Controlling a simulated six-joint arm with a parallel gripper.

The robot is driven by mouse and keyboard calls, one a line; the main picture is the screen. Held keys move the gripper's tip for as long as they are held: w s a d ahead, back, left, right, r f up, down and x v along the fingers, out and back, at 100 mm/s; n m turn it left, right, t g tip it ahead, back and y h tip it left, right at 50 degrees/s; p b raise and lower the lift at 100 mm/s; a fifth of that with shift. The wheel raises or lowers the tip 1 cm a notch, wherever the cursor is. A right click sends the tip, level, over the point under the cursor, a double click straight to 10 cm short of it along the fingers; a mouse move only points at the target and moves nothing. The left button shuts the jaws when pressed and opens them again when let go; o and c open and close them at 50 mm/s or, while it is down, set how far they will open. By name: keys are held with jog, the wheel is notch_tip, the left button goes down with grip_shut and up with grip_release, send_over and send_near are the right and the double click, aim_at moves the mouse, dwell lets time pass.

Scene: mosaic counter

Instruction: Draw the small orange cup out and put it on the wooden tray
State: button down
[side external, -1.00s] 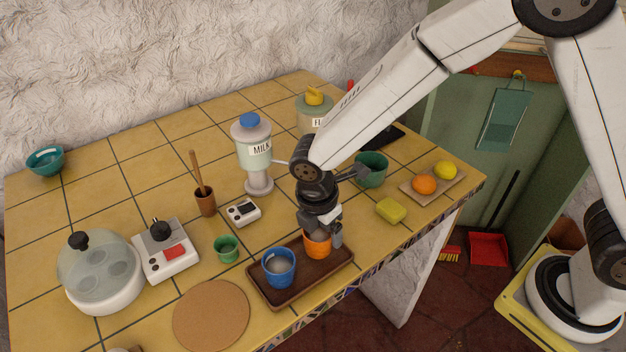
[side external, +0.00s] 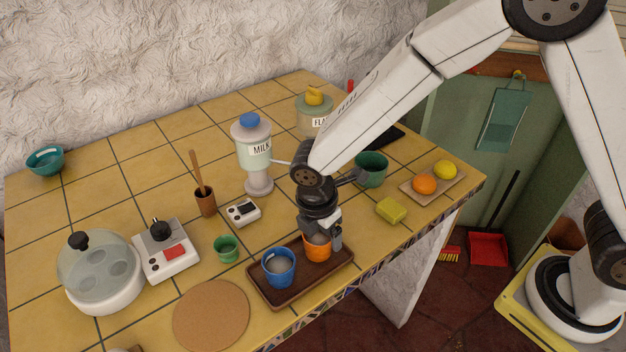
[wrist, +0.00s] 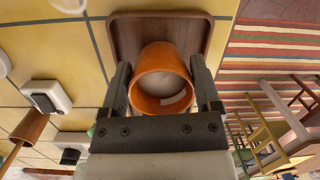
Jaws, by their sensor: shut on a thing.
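The orange cup (side external: 317,250) is upright at the right part of the dark wooden tray (side external: 283,296); its base appears to be on or just above the tray floor. My gripper (side external: 319,244) is shut on the orange cup, with a finger on each side of it. In the wrist view the orange cup (wrist: 164,80) fills the space between the fingers (wrist: 162,92), and the tray (wrist: 127,35) shows behind it. Something pale grey shows inside the cup. A blue cup (side external: 279,268) stands on the left part of the same tray.
A round cork mat (side external: 211,315) lies left of the tray, and a small green cup (side external: 227,249) stands behind it. A yellow sponge (side external: 391,210) and a board with fruit (side external: 434,183) are to the right. The milk dispenser (side external: 254,155) stands farther back.

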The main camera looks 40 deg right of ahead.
jog(key=shift+f, duration=0.35)
dwell(0.7)
grip_release()
jog(key=shift+r, duration=0.2)
notch_tip(320, 180, up, 7)
jog(key=shift+f, duration=0.15)
dwell(1.1)
jog(key=shift+d, duration=0.15)
jog(key=s+d+m+t, duration=0.1)
jog(key=s+d+m, duration=0.3)
jog(key=d+m, duration=0.4)
jog(key=s+d+m+t+y, duration=0.1)
jog(key=s+d+m, duration=0.3)
jog(key=d+m, duration=0.5)
jog(key=m, duration=0.2)
jog(key=shift+d+r+m+t+y, duration=0.25)
jog(key=shift+m+t+y, duration=0.05)
jog(key=shift+t, duration=0.1)
